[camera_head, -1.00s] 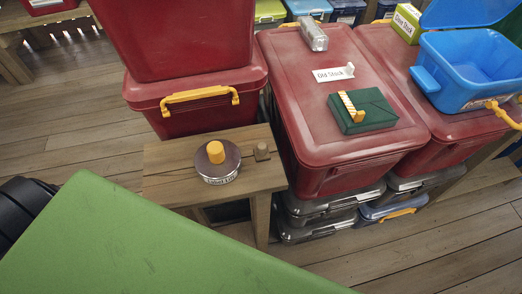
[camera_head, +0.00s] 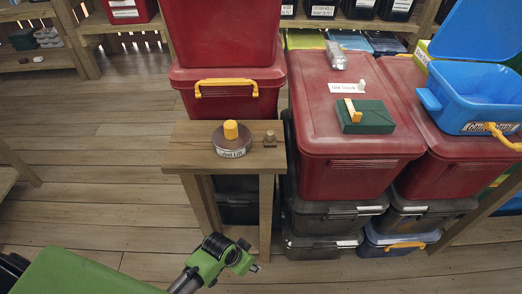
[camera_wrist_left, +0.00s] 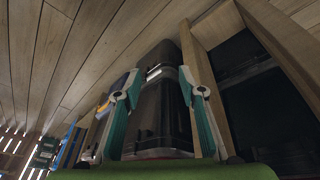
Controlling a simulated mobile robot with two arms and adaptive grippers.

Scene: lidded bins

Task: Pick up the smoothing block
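A green block with a yellow strip (camera_head: 365,117) lies on the red bin lid. My left arm comes in low from the left, with its hand end (camera_head: 240,258) in front of the stool legs, below the stool top. In the left wrist view my left gripper (camera_wrist_left: 158,72) has its teal fingers apart, with nothing held between them. My right gripper is not in view.
Red bins (camera_head: 345,150) stand right of and behind the stool. Dark bins (camera_head: 322,247) are stacked below them. A blue open bin (camera_head: 470,85) is at right. Floor left of the stool is clear.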

